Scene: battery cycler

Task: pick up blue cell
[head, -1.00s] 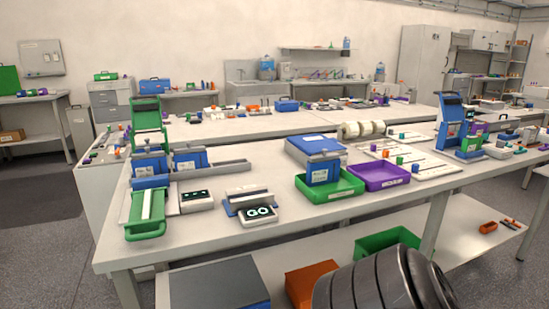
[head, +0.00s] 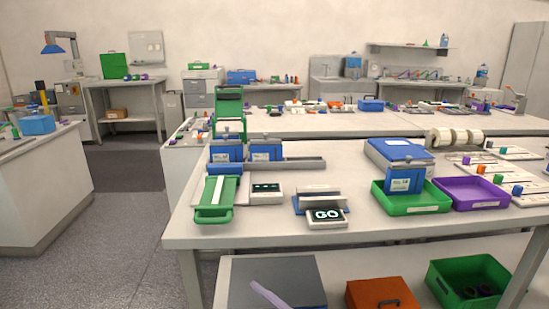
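A blue labelled cell (head: 404,179) stands upright at the back edge of the green tray (head: 412,210) on the near table. Two similar blue labelled blocks, one on the left (head: 226,150) and one beside it (head: 265,152), stand at a grey rail-like fixture on the table's left part. From this view I cannot tell which blue one the task means. Neither of my grippers is in view, and nothing holds any of the blue pieces.
A purple tray (head: 470,194) sits right of the green tray. A GO display (head: 326,217), a small screen device (head: 266,192) and a green-handled frame (head: 216,200) stand at the front left. An orange box (head: 380,294) and a green bin (head: 467,283) are on the lower shelf.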

